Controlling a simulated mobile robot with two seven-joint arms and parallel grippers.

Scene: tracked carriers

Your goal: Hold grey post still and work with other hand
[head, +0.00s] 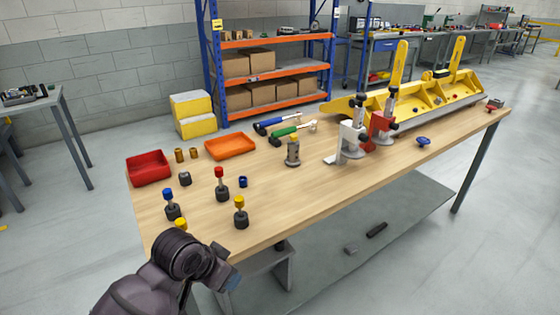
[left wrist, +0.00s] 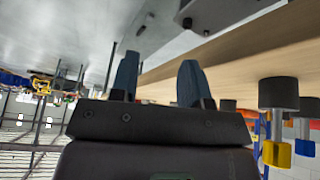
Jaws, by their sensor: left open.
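A grey post (head: 293,152), a short cylinder with a wider foot, stands upright near the middle of the wooden table (head: 330,190). Nothing touches it. My left gripper (head: 232,281) is low at the table's near left edge, well apart from the post. In the left wrist view its two blue fingers (left wrist: 158,80) are spread with nothing between them. The post cannot be made out in that view. My right gripper is not in either view.
Dark-based pegs with blue (head: 168,194), red (head: 219,172) and yellow (head: 239,199) tops stand near my left gripper. A red tray (head: 149,168) and orange tray (head: 231,146) lie behind. Hammers (head: 292,132) lie behind the post; toggle clamps (head: 353,136) stand to its right.

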